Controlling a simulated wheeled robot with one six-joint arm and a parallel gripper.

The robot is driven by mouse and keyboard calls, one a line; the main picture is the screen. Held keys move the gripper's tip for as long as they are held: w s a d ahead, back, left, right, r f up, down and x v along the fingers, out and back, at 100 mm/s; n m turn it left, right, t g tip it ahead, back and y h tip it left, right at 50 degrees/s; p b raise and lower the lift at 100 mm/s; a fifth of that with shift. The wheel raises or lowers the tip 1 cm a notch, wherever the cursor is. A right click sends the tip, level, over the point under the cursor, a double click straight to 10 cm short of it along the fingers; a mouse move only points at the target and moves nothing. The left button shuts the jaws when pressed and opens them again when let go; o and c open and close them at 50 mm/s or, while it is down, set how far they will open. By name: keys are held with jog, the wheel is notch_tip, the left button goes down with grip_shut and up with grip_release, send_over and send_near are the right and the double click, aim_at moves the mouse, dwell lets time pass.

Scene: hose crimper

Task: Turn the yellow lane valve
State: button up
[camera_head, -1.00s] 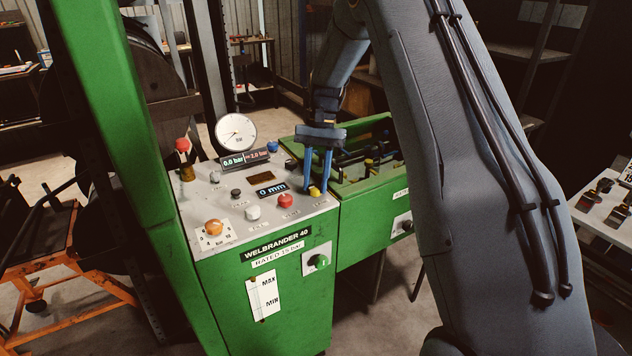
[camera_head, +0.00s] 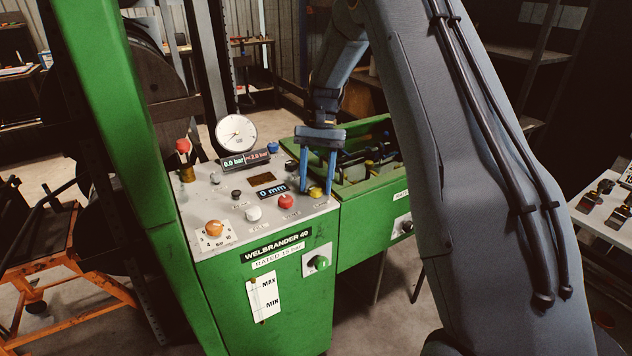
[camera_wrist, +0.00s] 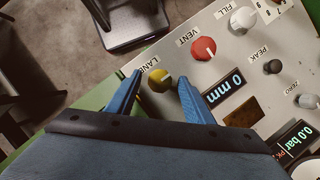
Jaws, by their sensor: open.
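The yellow lane valve (camera_head: 315,191) is a small round knob at the right end of the grey sloping panel. In the wrist view, the yellow knob (camera_wrist: 159,79) sits beside the LANE label, with a pale pointer mark on it. My gripper (camera_head: 316,187) is open, its two blue fingers pointing down with one on each side of the knob. In the wrist view, the fingertips of my gripper (camera_wrist: 161,78) straddle the knob with visible gaps. Whether the tips reach down to the panel is hard to tell.
Close by are the red vent knob (camera_head: 287,201), white fill knob (camera_head: 253,213) and 0 mm display (camera_head: 271,190). An orange knob (camera_head: 214,228) and pressure gauge (camera_head: 236,133) are further left. A green knob (camera_head: 320,262) is on the cabinet front. A green trough (camera_head: 375,185) adjoins at right.

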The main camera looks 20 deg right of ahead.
jog(key=b+v, duration=0.2)
jog(key=v, duration=0.5)
jog(key=shift+w+r, duration=0.15)
jog(key=shift+r, duration=0.2)
jog(key=s+a+f+n+t+h, duration=0.1)
jog(key=s+f+n+t, duration=0.1)
jog(key=s, duration=1.2)
jog(key=s+a+f+n+t+h, duration=0.1)
jog(key=s+f, duration=0.4)
jog(key=s, duration=0.9)
jog(key=n+t, duration=0.1)
jog(key=n, duration=0.1)
jog(key=shift+f+n+t, duration=0.25)
jog(key=shift+n+t, duration=0.15)
jog(key=shift+s, duration=0.15)
